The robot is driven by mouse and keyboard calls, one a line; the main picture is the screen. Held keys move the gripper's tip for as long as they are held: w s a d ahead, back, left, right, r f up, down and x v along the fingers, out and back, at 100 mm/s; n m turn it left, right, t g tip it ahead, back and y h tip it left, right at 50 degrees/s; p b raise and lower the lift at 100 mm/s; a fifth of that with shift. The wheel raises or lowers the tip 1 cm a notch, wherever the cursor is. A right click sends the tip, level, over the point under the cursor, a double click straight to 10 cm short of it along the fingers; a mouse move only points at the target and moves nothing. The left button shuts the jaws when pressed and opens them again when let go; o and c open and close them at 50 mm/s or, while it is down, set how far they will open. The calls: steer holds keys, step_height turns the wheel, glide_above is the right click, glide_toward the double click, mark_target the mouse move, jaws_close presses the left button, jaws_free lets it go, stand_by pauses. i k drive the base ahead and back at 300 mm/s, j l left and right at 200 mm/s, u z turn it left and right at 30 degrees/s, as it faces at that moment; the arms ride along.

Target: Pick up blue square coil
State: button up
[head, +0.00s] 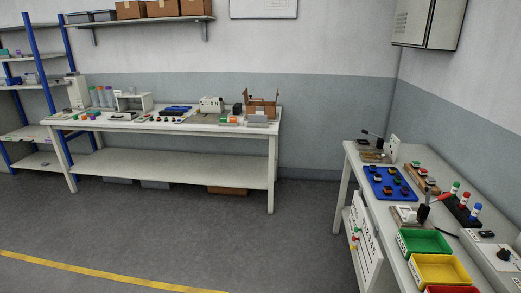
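I cannot make out the blue square coil with certainty; things are small at this distance. A blue board (376,192) with several small dark and coloured parts on it lies on the right table. Blue items (178,108) also lie on the long bench against the back wall, too small to identify. My gripper is not in view.
The right table (349,150) also holds a green bin (428,242), a yellow bin (442,272) and bottles with coloured caps (474,211). The long bench (200,127) stands at the back, with a blue-framed shelf (44,65) at left. The grey floor (190,235) between is clear.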

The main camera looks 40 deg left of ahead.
mark_target(372, 168)
steer(key=i+j+u, duration=0.3)
steer(key=u, duration=0.2)
steer(key=i+j+z, duration=0.4)
steer(key=i+j, duration=0.65)
steer(key=i, duration=0.6)
steer(key=i+j+z, duration=0.4)
steer(key=i+j, duration=1.05)
